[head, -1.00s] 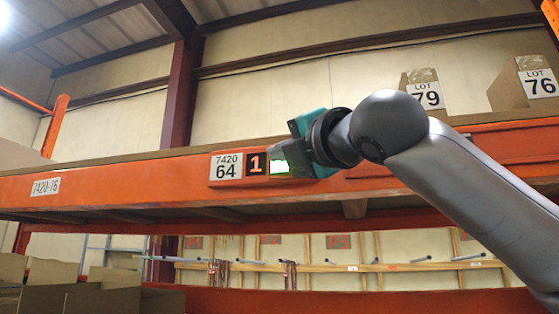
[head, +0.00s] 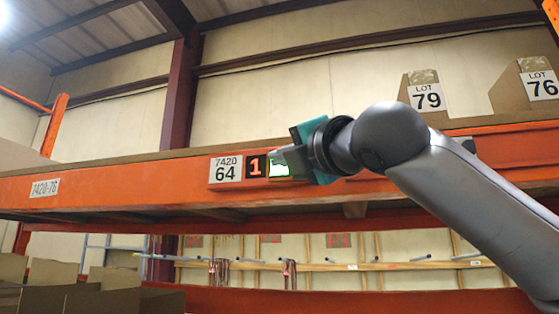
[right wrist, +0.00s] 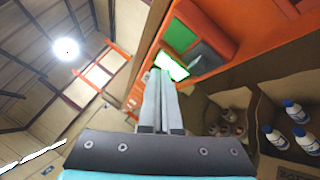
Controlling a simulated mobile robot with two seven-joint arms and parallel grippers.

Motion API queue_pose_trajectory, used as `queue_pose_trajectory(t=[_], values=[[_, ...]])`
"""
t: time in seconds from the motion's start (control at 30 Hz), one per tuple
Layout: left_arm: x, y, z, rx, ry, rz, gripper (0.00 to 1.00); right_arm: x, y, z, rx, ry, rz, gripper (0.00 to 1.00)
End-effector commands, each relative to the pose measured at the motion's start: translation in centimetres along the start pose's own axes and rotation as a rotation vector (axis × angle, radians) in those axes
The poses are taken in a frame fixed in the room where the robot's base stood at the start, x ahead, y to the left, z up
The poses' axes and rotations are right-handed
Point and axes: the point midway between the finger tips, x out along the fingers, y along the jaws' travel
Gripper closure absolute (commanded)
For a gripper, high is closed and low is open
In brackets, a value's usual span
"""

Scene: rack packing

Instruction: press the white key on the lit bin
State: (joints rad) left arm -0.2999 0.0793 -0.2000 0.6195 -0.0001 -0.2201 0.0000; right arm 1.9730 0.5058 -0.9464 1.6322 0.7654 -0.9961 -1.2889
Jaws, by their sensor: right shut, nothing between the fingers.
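The lit bin's unit sits on the orange shelf beam: a label (head: 226,169) reading 7420 64, a dark display (head: 256,166) with a red 1, and a white key (head: 280,171) edged in green. My right gripper (head: 274,157) is shut and empty, its fingertips at the key's upper edge and hiding part of it. In the right wrist view the shut fingertips (right wrist: 160,74) lie beside the bright white key (right wrist: 171,66). I cannot tell whether they touch it. My left gripper is not in view.
The orange beam (head: 120,185) crosses the whole head view. Boxes marked LOT 79 (head: 424,92) and LOT 76 (head: 538,83) stand on the shelf above at the right. Open cartons (head: 100,290) are at the lower left. The right wrist view shows white bottles (right wrist: 295,112) in cartons.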

Motion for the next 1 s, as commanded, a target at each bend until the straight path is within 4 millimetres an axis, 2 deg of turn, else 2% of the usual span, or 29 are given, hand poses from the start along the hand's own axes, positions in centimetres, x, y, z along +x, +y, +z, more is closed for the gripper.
queue_pose_trajectory(t=[1.0], values=[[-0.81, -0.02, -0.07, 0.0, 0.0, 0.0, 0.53, 0.62, -0.47, 0.48, 0.0, -0.001, -0.001, 1.0]])
